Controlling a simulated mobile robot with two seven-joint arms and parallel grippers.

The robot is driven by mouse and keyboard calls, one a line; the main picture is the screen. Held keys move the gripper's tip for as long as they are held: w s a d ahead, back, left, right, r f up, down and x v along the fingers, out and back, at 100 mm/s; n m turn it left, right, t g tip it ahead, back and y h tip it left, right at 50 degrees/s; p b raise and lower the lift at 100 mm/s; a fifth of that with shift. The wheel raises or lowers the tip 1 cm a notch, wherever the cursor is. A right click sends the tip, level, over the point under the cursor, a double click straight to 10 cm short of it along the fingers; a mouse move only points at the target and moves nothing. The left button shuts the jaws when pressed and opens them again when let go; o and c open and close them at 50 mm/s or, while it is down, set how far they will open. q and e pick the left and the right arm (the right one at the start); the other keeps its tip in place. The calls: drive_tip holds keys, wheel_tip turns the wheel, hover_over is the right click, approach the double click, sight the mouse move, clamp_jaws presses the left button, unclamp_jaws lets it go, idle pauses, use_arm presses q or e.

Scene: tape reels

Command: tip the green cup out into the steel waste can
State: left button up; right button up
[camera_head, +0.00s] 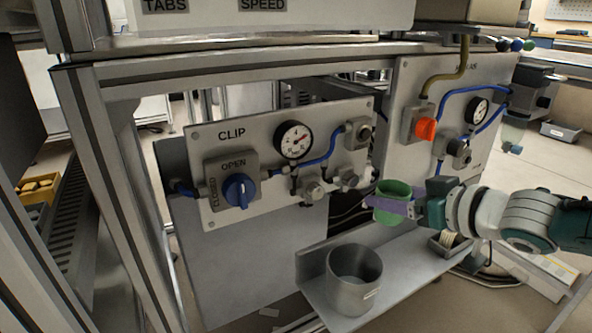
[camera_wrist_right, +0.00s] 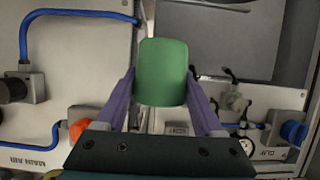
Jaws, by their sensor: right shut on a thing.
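The green cup (camera_head: 392,190) is held in the air in the head view, above and to the right of the waste can, and looks about upright. My right gripper (camera_head: 388,206), with purple fingers, is shut on it; the right wrist view shows a finger on each side of the green cup (camera_wrist_right: 163,72). The cup's contents do not show. The steel waste can (camera_head: 352,290) stands open on a grey shelf, with nothing visible inside. My left gripper is not in view.
The CLIP panel (camera_head: 215,138) with a blue knob, gauge and hoses is behind the can. A small tray (camera_head: 447,245) sits at the shelf's right end. A frame post (camera_head: 105,170) stands at left.

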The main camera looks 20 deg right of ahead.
sight(384, 220)
drive_tip(key=shift+w+a, duration=0.15)
drive_tip(key=shift+w, duration=0.1)
drive_tip(key=shift+s+f, duration=0.1)
drive_tip(key=shift+f, duration=0.15)
drive_tip(key=f+n+h+b, duration=0.1)
drive_tip(key=s+a+f+n+h+b, duration=0.1)
drive_tip(key=n+b, duration=0.1)
drive_tip(key=shift+a+f, duration=0.1)
drive_tip(key=shift+a, duration=0.05)
drive_tip(key=n+b, duration=0.1)
drive_tip(key=b, duration=0.1)
drive_tip(key=f+n+h+b, duration=0.1)
drive_tip(key=shift+a+t+b, duration=0.3)
drive_tip(key=shift+b, duration=0.05)
use_arm(q)
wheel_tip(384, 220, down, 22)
drive_tip(key=b, duration=1.5)
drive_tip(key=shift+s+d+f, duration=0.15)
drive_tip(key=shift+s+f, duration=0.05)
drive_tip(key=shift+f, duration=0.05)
use_arm(e)
drive_tip(key=shift+a+f+n+t+h, duration=0.35)
drive_tip(key=shift+n+t+h, duration=0.35)
drive_tip(key=shift+n, duration=1.3)
drive_tip(key=shift+a+f+n+t+h, duration=0.25)
drive_tip(key=shift+a+n+t+h, duration=0.4)
drive_tip(key=shift+n, duration=1.35)
drive_tip(key=shift+a+f+n+t+h, duration=0.25)
drive_tip(key=shift+n+t+h, duration=0.45)
drive_tip(key=shift+n, duration=1.3)
